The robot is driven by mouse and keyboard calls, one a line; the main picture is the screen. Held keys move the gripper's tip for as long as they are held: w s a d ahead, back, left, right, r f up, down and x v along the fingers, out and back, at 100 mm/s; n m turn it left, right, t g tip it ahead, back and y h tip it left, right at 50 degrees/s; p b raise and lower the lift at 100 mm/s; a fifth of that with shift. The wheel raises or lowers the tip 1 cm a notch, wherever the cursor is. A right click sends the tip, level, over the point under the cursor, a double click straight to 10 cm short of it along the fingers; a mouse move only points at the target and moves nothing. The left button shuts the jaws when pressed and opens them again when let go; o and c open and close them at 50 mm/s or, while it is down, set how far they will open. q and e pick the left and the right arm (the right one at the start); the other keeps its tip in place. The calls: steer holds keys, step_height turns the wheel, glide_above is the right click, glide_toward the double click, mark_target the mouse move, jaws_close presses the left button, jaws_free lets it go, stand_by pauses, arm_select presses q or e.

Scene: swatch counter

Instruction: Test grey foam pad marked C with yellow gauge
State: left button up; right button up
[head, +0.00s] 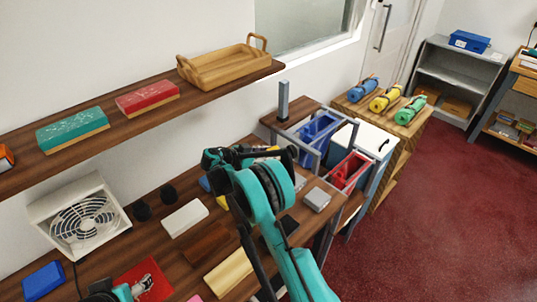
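A small grey block (316,199) lies on the dark wooden counter, right of my raised teal arm; no letter can be read on it, so I cannot tell if it is pad C. A small yellow piece (222,202) shows beside my arm, partly hidden; I cannot tell whether it is the yellow gauge. My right arm crosses the middle of the view and hides part of the counter; its fingertips cannot be made out. Part of my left arm shows at the bottom left, by a red pad (136,273) with a pale metallic thing over it; its finger state is unclear.
White (185,218), brown (207,243), cream (228,272) and blue (43,281) blocks lie on the counter near a white fan (80,218). A shelf above holds a wooden tray (222,70) and green and red blocks. Framed blue and red bins (348,171) stand at the right.

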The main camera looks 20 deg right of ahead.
steer(key=shift+r+p, duration=0.45)
steer(key=shift+r, duration=0.3)
steer(key=shift+r+p, duration=1.25)
steer(key=shift+r, duration=1.45)
